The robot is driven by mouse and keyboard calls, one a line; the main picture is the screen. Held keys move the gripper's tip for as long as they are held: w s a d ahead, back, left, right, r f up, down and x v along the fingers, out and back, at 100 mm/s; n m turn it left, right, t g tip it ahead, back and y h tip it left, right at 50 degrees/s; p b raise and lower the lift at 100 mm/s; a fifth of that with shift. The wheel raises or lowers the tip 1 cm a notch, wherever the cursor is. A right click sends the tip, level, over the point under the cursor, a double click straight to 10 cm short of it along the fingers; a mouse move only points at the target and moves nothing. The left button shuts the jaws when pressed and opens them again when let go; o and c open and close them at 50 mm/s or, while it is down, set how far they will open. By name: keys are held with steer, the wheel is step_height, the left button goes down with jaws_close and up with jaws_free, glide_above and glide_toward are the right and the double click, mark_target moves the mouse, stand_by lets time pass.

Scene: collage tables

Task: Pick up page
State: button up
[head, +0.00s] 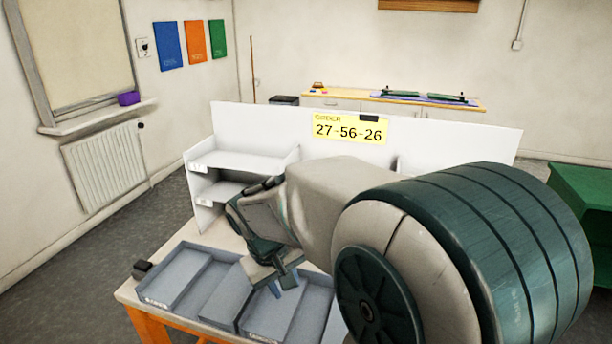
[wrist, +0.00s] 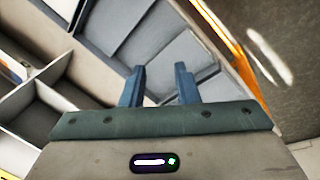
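My gripper (wrist: 159,78) is open, with two blue fingers apart and nothing seen between them. In the head view it (head: 287,286) points down over the right grey tray (head: 318,308) on the table. The left grey tray (head: 160,290) lies beside it. Flat grey panels (wrist: 182,58) show beyond the fingers in the wrist view; I cannot tell whether any is a page or just a tray floor. No page stands out clearly in either view. My arm hides part of the table's right side.
A white shelf unit (head: 226,161) with a tall back board stands behind the trays, with a yellow sign (head: 348,129) reading 27-56-26. A small dark object (head: 141,269) sits at the table's left edge. A green cabinet (head: 580,188) is at the right.

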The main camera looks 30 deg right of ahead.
steer(key=w+d+f+g+h+b, duration=0.1)
steer(key=w+d+f+g+h, duration=0.1)
steer(key=w+d+h, duration=0.6)
steer(key=w+d+r+n+t+h+b, duration=0.1)
steer(key=w+d+r+n+h+b, duration=0.15)
steer(key=w+r+h, duration=0.7)
steer(key=shift+w+d+f+m+y+p, duration=0.15)
steer(key=shift+w+d+f+y+p, duration=0.35)
steer(key=shift+d, duration=1.85)
steer(key=shift+w+d+f+m+y+p, duration=0.15)
steer(key=shift+w+d+f+y+p, duration=0.45)
steer(key=shift+d, duration=1.8)
steer(key=shift+w+d+f+m+y+p, duration=0.15)
steer(key=shift+d+f+y+p, duration=0.45)
steer(key=shift+d, duration=1.75)
steer(key=shift+r, duration=0.2)
jaws_close()
